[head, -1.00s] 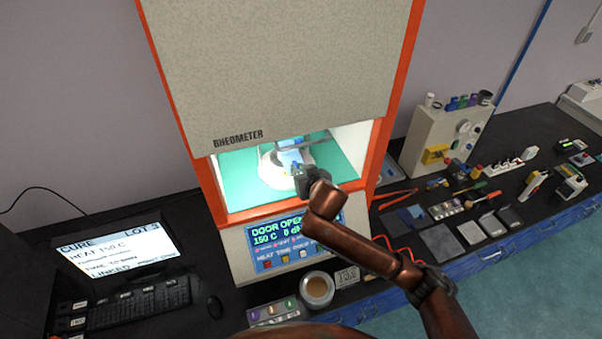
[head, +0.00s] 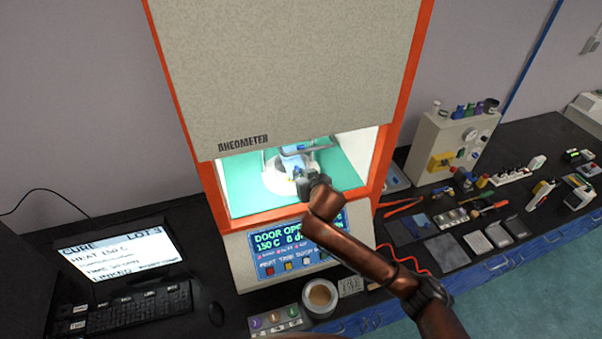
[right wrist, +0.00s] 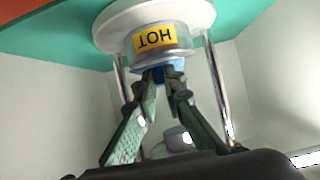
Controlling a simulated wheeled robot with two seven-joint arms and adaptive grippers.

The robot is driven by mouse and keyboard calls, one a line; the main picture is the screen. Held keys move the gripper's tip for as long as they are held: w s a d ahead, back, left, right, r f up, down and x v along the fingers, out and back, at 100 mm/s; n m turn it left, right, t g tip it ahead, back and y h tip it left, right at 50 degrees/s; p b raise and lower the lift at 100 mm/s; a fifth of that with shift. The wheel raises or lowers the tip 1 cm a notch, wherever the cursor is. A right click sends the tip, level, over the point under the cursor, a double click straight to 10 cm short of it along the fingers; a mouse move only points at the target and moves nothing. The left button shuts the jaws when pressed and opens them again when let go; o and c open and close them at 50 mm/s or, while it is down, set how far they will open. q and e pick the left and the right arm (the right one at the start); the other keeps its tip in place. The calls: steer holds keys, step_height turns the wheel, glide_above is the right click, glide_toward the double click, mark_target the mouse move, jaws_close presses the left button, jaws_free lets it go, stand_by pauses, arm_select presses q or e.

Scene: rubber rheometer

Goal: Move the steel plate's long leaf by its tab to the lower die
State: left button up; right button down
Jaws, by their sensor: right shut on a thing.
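My right gripper (head: 299,178) reaches through the open front of the rheometer, over its pale round base. In the right wrist view, which is upside down, its fingers (right wrist: 164,82) are shut on a small blue piece (right wrist: 158,74), apparently the tab. The blue piece is right at the lower die (right wrist: 163,45), a metal cylinder with a yellow HOT label on a white round base. I cannot tell whether it touches the die. The steel plate's long leaf is not clearly visible, largely hidden by the fingers and die. My left gripper is not in view.
Orange frame posts and bright side walls bound the chamber, with a teal floor (head: 240,190). Shiny columns (right wrist: 215,85) stand beside the die. A control panel (head: 290,243) is below the opening. Tools and flat plates cover the bench at right.

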steer(key=shift+f, duration=0.15)
steer(key=c, duration=1.9)
jaws_free()
steer(key=shift+c, duration=0.2)
steer(key=s+d+p, duration=0.3)
steer(key=s+p, duration=0.2)
steer(key=s, duration=0.6)
steer(key=shift+s+d+r, duration=0.25)
steer(key=shift+d+r, duration=0.15)
steer(key=shift+r, duration=0.05)
